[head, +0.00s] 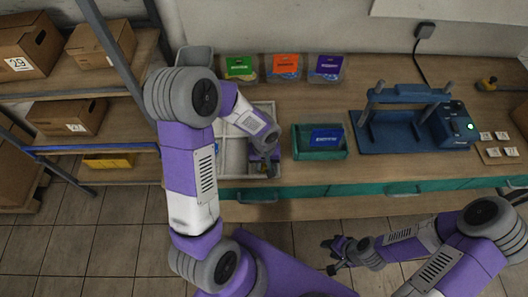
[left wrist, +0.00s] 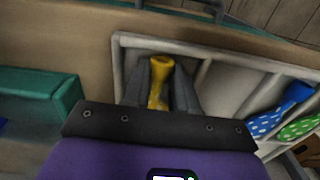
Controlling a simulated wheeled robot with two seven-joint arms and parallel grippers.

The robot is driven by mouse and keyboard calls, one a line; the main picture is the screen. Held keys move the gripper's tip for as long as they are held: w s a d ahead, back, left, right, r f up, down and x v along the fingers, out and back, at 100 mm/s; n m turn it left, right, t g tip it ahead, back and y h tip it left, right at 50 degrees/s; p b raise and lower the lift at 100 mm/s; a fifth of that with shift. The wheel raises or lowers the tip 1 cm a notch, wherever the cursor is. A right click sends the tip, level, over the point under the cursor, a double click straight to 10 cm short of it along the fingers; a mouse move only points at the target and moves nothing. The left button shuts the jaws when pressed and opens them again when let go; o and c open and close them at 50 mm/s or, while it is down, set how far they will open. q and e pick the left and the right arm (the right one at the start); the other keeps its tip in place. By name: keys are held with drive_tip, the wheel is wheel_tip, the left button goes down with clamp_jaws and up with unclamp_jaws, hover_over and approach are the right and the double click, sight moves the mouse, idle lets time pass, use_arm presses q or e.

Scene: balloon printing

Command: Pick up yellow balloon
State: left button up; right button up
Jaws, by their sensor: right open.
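The yellow balloon (left wrist: 158,85) lies in a compartment of the pale divided tray (left wrist: 225,62), between the two fingers of my left gripper (left wrist: 160,78) in the left wrist view. The fingers are close on both sides of it; I cannot tell whether they grip it. In the head view my left gripper (head: 264,166) reaches down into the front right part of the tray (head: 233,150) and mostly hides the balloon. My right gripper (head: 334,256) is open and empty, low in front of the table, over the floor.
A green bin (head: 303,152) with a blue packet stands right of the tray. A blue press machine (head: 400,130) stands farther right. Three colour-labelled bins (head: 285,70) line the back. A box shelf (head: 90,90) stands left.

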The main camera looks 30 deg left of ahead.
use_arm(q)
drive_tip(key=shift+c, duration=0.9)
drive_tip(key=shift+r, duration=0.1)
wheel_tip(320, 180, up, 10)
drive_tip(key=p, duration=0.2)
idle(0.4)
